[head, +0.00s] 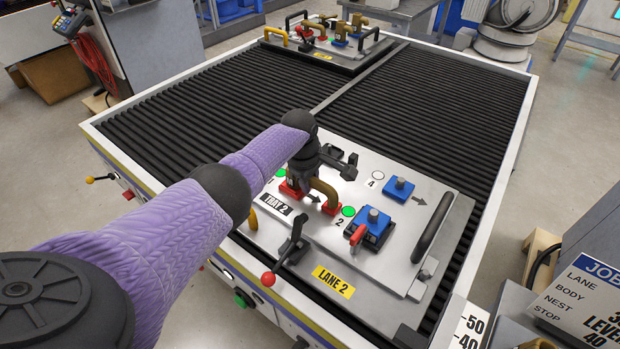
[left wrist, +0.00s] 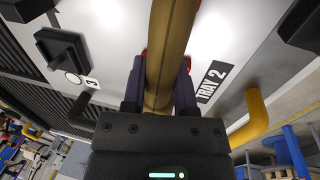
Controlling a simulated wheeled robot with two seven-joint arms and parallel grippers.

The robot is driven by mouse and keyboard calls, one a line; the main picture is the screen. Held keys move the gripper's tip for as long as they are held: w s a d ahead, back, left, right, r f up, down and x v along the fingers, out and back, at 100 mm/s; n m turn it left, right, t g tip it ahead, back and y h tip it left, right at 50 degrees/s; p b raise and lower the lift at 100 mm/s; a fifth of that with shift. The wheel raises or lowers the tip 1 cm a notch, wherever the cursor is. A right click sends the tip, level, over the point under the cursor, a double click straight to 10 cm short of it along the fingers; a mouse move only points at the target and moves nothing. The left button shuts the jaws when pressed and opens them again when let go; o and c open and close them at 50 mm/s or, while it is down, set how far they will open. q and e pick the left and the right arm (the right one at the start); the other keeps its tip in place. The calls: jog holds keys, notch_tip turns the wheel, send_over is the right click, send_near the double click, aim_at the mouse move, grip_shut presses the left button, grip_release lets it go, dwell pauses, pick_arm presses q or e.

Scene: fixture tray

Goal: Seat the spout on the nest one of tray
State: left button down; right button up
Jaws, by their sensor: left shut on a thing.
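The spout (head: 325,191) is a brass-coloured bent pipe on the grey tray (head: 420,275), marked TRAY 2. My left gripper (head: 302,172) comes down on it from above and is shut on it. Red pieces of nest one (head: 290,189) show beneath the spout, partly hidden by my gripper. I cannot tell whether the spout is fully down on the nest. In the left wrist view the spout (left wrist: 172,45) runs between the two dark fingers of my left gripper (left wrist: 160,92), with a little red behind it. My right gripper is not in view.
Nest two holds a blue block (head: 375,218) with a red lever; another blue block (head: 399,188) sits by label 4. A black lever with a red knob (head: 268,279) stands at the tray's front. A second tray (head: 325,55) with brass parts lies at the back. Ribbed conveyor between is clear.

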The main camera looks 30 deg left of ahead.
pick_arm(q)
jog(key=shift+c, duration=1.6)
grip_release()
notch_tip(320, 180, up, 10)
jog(key=s+p, duration=0.2)
jog(key=p, duration=0.4)
jog(key=shift+f, duration=0.15)
